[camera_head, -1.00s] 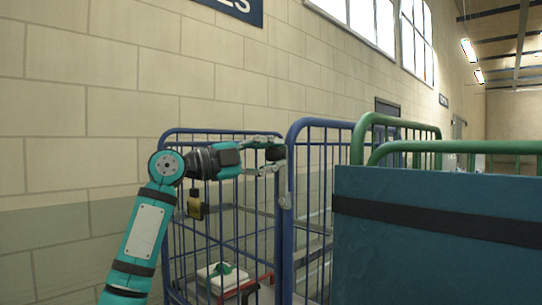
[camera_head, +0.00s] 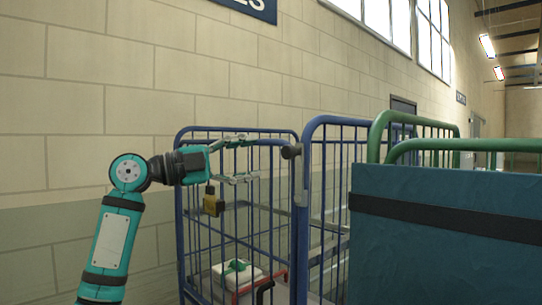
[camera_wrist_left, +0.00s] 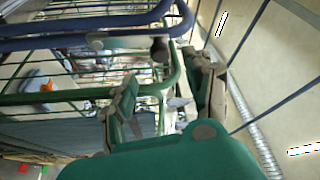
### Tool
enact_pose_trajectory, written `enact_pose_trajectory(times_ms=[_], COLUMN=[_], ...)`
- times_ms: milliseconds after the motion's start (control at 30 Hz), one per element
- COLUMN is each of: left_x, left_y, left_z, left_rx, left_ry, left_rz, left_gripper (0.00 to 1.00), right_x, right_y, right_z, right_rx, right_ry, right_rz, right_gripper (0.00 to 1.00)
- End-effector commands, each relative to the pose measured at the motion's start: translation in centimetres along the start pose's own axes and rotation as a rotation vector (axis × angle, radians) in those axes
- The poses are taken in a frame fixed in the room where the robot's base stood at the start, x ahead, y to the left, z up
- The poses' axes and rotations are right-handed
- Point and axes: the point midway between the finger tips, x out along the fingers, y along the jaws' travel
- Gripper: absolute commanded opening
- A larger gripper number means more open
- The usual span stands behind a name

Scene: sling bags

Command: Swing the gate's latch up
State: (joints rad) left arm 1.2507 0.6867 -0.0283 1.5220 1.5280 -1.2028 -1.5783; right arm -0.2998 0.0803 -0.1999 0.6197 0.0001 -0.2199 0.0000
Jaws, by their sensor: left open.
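The blue cage trolley's gate (camera_head: 238,215) stands against a blue end frame (camera_head: 330,190). The latch shows as a dark round knob (camera_head: 291,151) near the top of the post between them, sticking out roughly level. It also shows in the left wrist view as a dark knob (camera_wrist_left: 160,48) beside the blue rails. My left gripper (camera_head: 250,157) is open and empty, to the left of the knob and apart from it. In the left wrist view its two fingers (camera_wrist_left: 165,78) are spread, with the knob beyond their tips. My right gripper is not in view.
A brass padlock (camera_head: 212,203) hangs at the gate bars below my left gripper. A white bundle with green (camera_head: 235,270) lies low inside the cage. A green-railed trolley with a blue panel (camera_head: 445,230) fills the right. A block wall (camera_head: 110,110) stands behind.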

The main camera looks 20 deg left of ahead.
Motion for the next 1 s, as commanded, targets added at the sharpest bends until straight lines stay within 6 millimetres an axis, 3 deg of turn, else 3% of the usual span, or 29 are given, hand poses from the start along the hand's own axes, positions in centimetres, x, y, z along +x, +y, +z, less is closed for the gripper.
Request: enact_pose_trajectory(times_ms=[233, 800, 867, 933, 1000], left_x=[-2.6, -2.7, -2.3, -1.5, -0.2], left_y=[0.1, 0.2, 1.0, 3.0, 6.4], left_z=[0.0, 0.1, 0.3, 1.1, 2.1], left_rx=[-0.001, -0.003, -0.015, -0.046, -0.097], left_ry=[0.0, -0.001, -0.007, -0.027, -0.059], left_rz=[0.002, 0.004, 0.016, 0.049, 0.102], left_gripper=[0.52, 0.52, 0.52, 0.52, 0.52], right_x=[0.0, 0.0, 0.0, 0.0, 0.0], right_y=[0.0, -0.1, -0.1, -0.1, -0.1], right_z=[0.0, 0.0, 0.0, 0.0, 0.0], right_rx=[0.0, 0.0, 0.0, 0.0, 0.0], right_ry=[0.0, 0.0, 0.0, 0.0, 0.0], right_rz=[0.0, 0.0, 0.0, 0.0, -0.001], right_gripper=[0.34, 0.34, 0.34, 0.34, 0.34])
